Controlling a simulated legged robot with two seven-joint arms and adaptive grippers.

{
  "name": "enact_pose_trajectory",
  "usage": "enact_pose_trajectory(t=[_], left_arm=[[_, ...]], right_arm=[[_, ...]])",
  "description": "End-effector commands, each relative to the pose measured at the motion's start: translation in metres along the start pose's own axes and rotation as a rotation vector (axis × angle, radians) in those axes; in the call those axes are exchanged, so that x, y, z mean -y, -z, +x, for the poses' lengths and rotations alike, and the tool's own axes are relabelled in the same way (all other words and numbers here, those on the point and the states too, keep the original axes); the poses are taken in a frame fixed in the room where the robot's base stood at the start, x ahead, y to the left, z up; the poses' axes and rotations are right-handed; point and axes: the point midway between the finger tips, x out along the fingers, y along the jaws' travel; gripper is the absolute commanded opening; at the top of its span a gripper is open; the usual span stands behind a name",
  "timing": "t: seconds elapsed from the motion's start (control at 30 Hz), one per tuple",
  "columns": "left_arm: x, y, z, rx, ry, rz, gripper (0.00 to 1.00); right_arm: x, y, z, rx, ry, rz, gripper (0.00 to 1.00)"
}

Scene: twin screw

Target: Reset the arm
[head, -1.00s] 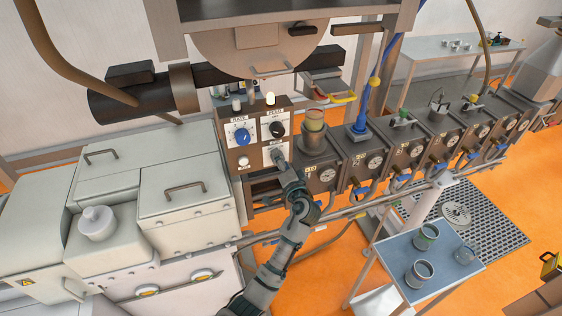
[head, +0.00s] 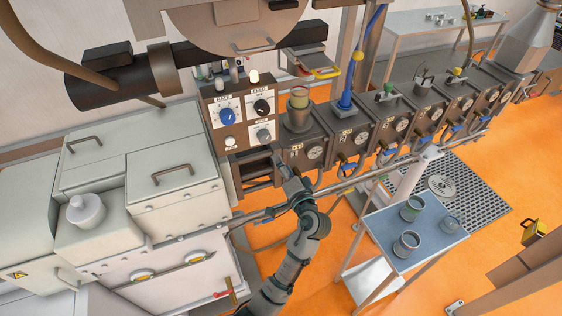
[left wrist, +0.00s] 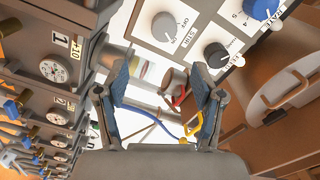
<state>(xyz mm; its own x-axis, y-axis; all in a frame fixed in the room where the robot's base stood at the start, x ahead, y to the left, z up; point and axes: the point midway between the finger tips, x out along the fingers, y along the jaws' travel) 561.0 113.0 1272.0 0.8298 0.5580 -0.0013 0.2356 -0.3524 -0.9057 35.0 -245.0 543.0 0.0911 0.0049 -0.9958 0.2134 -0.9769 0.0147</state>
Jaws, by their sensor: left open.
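My left gripper (head: 287,176) is below and to the right of the control panel (head: 232,138) in the head view, apart from it. In the left wrist view its two fingers (left wrist: 163,95) are spread with nothing between them. The panel carries a blue knob (head: 227,117), a black knob (head: 261,107) and a grey knob (head: 263,135). The grey STIR knob (left wrist: 171,27) also shows in the left wrist view, beyond the fingers. My left arm reaches in from the bottom of the head view. My right gripper is in neither view.
A row of dark barrel blocks with gauges (head: 362,137) runs off to the right, with a pipe (head: 370,172) in front. White machine housings (head: 170,180) stand on the left. A blue-topped cart (head: 425,240) with several cups stands at the right. Orange floor lies between.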

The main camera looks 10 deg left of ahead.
Motion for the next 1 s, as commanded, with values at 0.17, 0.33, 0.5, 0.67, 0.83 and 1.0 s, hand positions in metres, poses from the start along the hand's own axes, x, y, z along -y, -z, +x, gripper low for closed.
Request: enact_pose_trajectory(t=[0.17,0.33,0.5,0.67,0.83,1.0], left_arm=[[0.000,-0.001,0.001,0.000,0.000,0.000,0.68],[0.000,-0.001,0.000,0.000,0.000,0.000,0.68],[-0.036,-0.007,0.005,-0.017,-0.054,0.032,0.68],[-0.144,-0.037,0.010,-0.058,-0.231,0.099,0.68],[-0.275,-0.099,-0.005,-0.073,-0.474,0.137,0.68],[-0.387,-0.183,-0.039,-0.035,-0.707,0.134,0.68]], right_arm=[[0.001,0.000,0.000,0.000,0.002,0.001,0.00],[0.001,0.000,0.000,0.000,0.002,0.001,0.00],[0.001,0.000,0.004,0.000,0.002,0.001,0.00],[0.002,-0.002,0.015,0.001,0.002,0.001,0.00],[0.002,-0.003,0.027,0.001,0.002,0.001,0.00],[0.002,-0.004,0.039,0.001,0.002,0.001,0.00]])
